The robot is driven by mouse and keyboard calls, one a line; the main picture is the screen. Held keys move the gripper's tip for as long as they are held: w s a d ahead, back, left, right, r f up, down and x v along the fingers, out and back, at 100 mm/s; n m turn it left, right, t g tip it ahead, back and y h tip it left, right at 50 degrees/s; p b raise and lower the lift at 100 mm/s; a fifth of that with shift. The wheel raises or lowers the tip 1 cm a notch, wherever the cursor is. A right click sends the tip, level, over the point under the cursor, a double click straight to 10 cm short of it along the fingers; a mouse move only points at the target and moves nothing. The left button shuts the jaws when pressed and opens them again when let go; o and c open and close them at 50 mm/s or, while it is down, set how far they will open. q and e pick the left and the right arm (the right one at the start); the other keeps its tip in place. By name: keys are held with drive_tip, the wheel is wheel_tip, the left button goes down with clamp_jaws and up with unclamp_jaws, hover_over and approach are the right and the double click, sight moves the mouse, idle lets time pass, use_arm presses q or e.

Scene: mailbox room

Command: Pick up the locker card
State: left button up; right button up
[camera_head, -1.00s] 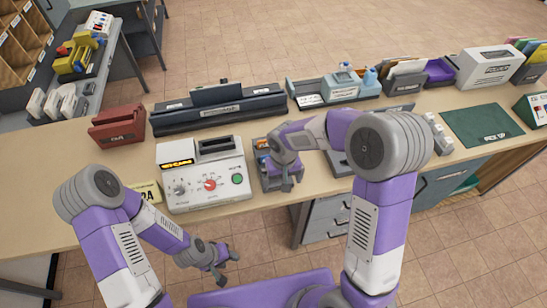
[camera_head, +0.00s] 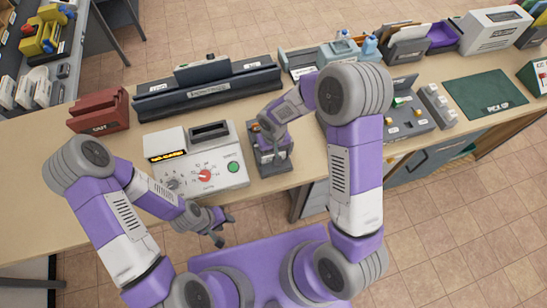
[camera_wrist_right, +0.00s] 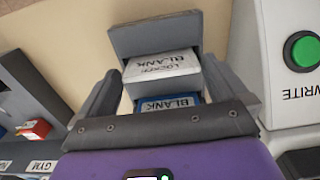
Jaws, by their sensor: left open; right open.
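The white locker card (camera_wrist_right: 163,66), marked LOCKER BLANK upside down, stands in a grey card holder (camera_wrist_right: 155,38) in the right wrist view. A blue card (camera_wrist_right: 165,102) marked BLANK is in the same holder, nearer my wrist. My right gripper (camera_wrist_right: 162,72) is open, its fingers on either side of the white card. I cannot tell whether they touch it. In the head view the holder (camera_head: 281,166) is on the counter, below my right gripper (camera_head: 268,139), which hides the locker card. My left gripper (camera_head: 223,232) is open and empty in front of the counter.
A white machine (camera_head: 226,178) with a dial and green button stands just left of the holder. A red tray (camera_head: 100,111) and a long dark rack (camera_head: 209,93) are behind. A grey tray (camera_head: 405,118) lies to the right, beyond my right arm.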

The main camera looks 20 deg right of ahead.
drive_tip(key=shift+c, duration=0.3)
drive_tip(key=c, duration=0.6)
